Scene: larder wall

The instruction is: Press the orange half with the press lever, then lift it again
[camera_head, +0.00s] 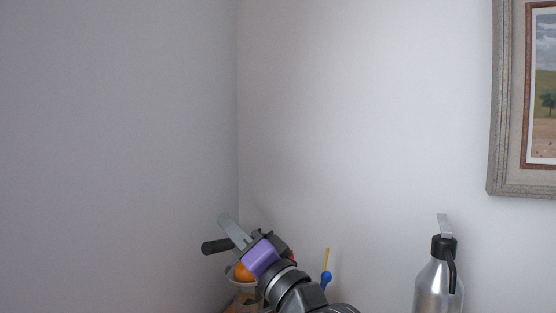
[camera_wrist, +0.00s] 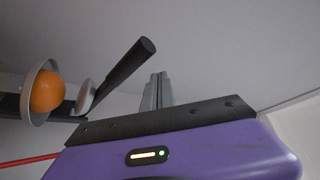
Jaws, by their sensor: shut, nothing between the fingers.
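The orange half (camera_wrist: 47,91) sits in a grey bowl (camera_wrist: 33,112) of the press, at the left of the wrist view. The orange (camera_head: 242,272) also shows low in the head view, partly behind my purple gripper body. The press lever's black handle (camera_wrist: 128,72) runs beside the fingers in the wrist view. A grey pressing dome (camera_wrist: 86,96) at its lower end is apart from the orange. The handle (camera_head: 215,246) sticks out left in the head view. My gripper (camera_wrist: 160,76) is shut and empty, its grey fingers (camera_head: 228,225) beside the handle; contact cannot be told.
A silver bottle with a black pump top (camera_head: 438,290) stands at the right. A blue and yellow utensil (camera_head: 326,275) is just right of my arm. A framed picture (camera_head: 508,100) hangs on the wall. The air above is clear.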

